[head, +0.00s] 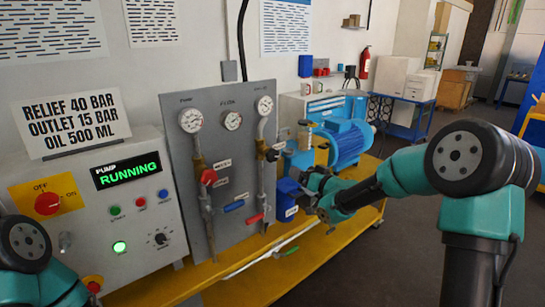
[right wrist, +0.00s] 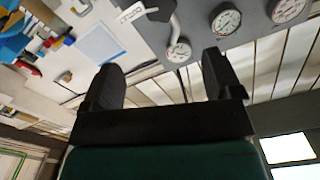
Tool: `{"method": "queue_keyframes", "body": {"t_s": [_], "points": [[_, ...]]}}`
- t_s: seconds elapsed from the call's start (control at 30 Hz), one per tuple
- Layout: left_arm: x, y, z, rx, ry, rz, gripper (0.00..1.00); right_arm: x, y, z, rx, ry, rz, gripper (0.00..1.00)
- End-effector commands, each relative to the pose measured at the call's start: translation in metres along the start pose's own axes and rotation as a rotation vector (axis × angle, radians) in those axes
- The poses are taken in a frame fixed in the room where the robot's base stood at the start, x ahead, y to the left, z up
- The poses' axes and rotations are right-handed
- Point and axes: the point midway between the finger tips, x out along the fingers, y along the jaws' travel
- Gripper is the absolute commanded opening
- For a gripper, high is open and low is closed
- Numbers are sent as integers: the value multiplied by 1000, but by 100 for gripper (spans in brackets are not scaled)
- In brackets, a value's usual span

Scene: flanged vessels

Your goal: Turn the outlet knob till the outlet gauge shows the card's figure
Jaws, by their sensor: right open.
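The card (head: 72,120) reads RELIEF 40 BAR, OUTLET 15 BAR, OIL 500 ML. The grey panel (head: 228,160) carries a left gauge (head: 190,120), a middle gauge (head: 232,121) and a right gauge (head: 265,105). Their lettering and needles are too small to read, so I cannot tell which is the outlet gauge. A red knob (head: 208,177) sits below the left gauge, and a dark knob (head: 272,155) below the right one. My right gripper (head: 303,190) is open, right of the panel; its fingers (right wrist: 162,75) have nothing between them. My left gripper is out of view.
The pump box (head: 137,170) shows RUNNING. Blue and red levers (head: 234,206) project low on the panel. A blue motor (head: 346,142) and blue block stand behind my right gripper. The yellow bench (head: 250,285) has a pale rod across it. Open floor lies to the right.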

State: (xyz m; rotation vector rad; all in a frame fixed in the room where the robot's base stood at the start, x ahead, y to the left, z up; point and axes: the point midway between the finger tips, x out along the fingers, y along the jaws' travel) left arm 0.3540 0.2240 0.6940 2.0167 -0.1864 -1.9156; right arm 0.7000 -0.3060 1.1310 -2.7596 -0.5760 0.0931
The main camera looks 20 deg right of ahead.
Motion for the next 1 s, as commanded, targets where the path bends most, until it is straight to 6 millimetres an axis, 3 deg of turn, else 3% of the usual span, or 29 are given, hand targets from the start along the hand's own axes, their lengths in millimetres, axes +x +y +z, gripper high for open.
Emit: {"method": "queue_keyframes", "body": {"t_s": [1.0], "points": [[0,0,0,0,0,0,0,156,0,2,0,-1,0,85]]}}
